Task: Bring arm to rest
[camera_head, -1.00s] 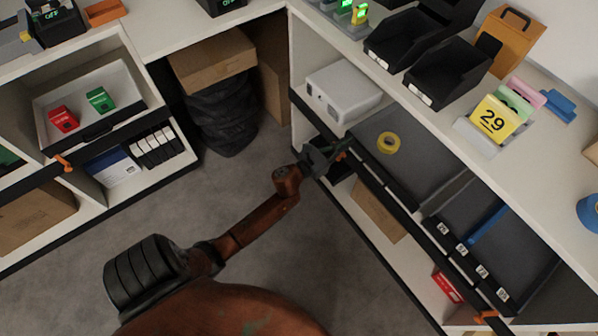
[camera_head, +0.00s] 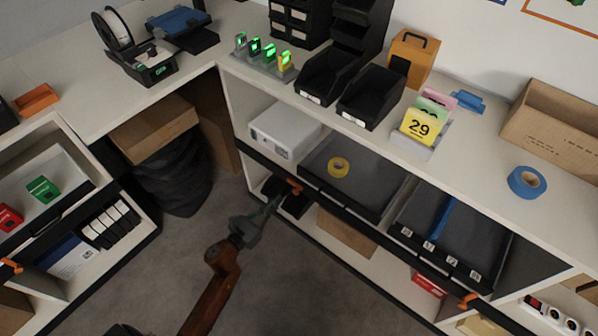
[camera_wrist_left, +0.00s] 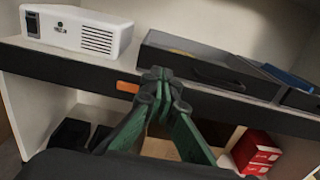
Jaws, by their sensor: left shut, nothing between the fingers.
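My left arm comes up from the bottom of the head view, rust-brown, with a grey-green left gripper (camera_head: 276,204) at its end. The gripper is shut and empty, in front of the right-hand shelf unit's dark front edge. In the left wrist view its green fingers (camera_wrist_left: 160,76) meet at the tips, with a dark tray (camera_wrist_left: 215,68) behind them. My right gripper is in neither view.
A white box-like device (camera_head: 285,132) and a dark tray with yellow tape (camera_head: 339,167) are on the shelf under the counter. Black bins (camera_head: 328,75) and blue tape (camera_head: 527,182) are on top. Open grey floor (camera_head: 130,270) lies left of my arm.

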